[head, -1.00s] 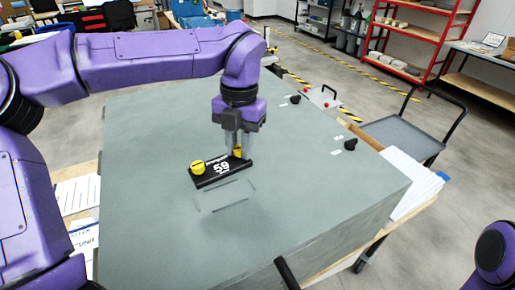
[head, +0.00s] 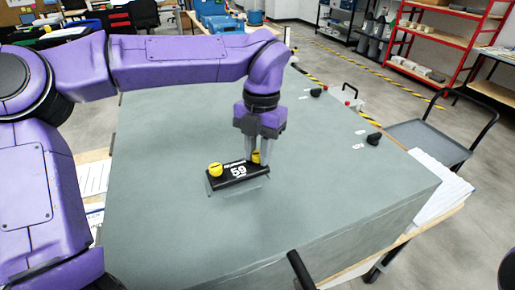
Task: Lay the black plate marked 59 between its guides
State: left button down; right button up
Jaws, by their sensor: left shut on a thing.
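The black plate marked 59 (head: 238,174) has a yellow round knob (head: 215,170) at its left end and a second yellow knob (head: 256,157) at its right end. My left gripper (head: 262,158) points down at the right end and is shut on the plate there, around the right knob. The plate looks level and very close above the grey-green top; I cannot tell whether it touches. Thin guide lines (head: 246,188) show just along its front edge; the plate hides the others. My right gripper is out of view.
The large grey-green top (head: 170,235) is clear around the plate. Black knobs (head: 374,139) with small white labels stand along its right edge. A black handle (head: 300,270) is at its front edge. A grey cart (head: 430,140) stands to the right.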

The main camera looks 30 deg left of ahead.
pick_arm(q)
jog(key=shift+a+f, duration=0.1)
jog(key=shift+f, duration=0.2)
dwell(0.4)
jog(key=shift+f+b, duration=0.9)
jog(key=shift+f, duration=0.15)
jog(key=c, duration=1.1)
grip_release()
jog(key=shift+c, duration=0.2)
jog(key=o, duration=0.3)
notch_tip(320, 180, up, 7)
jog(key=p, duration=0.6)
jog(key=shift+r+p, duration=0.15)
jog(key=shift+p, duration=0.15)
